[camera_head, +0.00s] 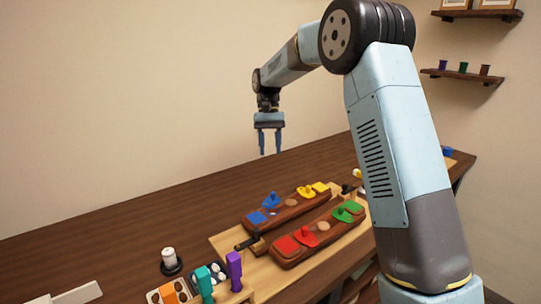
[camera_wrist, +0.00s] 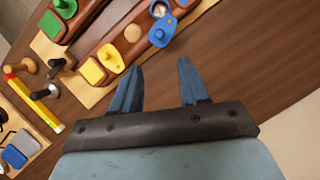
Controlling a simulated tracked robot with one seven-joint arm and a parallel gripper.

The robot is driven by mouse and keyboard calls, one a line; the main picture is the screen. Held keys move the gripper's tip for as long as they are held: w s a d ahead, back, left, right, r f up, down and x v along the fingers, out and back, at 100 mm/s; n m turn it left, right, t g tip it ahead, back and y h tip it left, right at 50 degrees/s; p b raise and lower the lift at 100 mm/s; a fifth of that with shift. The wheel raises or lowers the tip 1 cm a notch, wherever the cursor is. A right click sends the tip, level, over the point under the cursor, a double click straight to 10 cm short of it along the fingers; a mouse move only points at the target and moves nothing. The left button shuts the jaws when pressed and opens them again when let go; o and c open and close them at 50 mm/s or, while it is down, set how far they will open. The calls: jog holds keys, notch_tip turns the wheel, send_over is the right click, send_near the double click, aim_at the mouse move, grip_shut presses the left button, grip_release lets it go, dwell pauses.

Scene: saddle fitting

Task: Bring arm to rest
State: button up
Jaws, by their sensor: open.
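My gripper (camera_head: 270,143) hangs from my arm above the back of the dark wooden table (camera_head: 130,220), fingers pointing down. In the wrist view my gripper (camera_wrist: 158,82) shows its two blue fingers apart with nothing between them. It is clear of the table and of the wooden blocks. Below and in front of it, a wooden block (camera_head: 292,212) carries blue and yellow pieces. A second wooden block (camera_head: 325,239) nearer me carries red and green pieces.
A light board (camera_head: 226,245) lies under the blocks. Teal (camera_head: 204,281) and purple (camera_head: 234,268) upright tools stand at the front, near a spool (camera_head: 170,260). Wall shelves (camera_head: 462,76) are at the upper right. The table's back left is clear.

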jog(key=shift+r, duration=0.1)
jog(key=s+d+r+t, duration=0.3)
jog(key=s+d+r, duration=0.3)
jog(key=s, duration=0.2)
jog(key=s+d+r+t, duration=0.2)
jog(key=s+d+r, duration=0.4)
jog(key=s, duration=0.2)
jog(key=s+d+f+t, duration=0.1)
jog(key=s+d, duration=0.1)
jog(key=s, duration=0.5)
jog(key=s+d+f+t, duration=0.1)
jog(key=s+d+t, duration=0.1)
jog(key=s, duration=0.5)
jog(key=s+d+f+m+t, duration=0.1)
jog(key=s+d+t, duration=0.1)
jog(key=s+d, duration=0.2)
jog(key=s, duration=0.3)
jog(key=shift+f, duration=0.4)
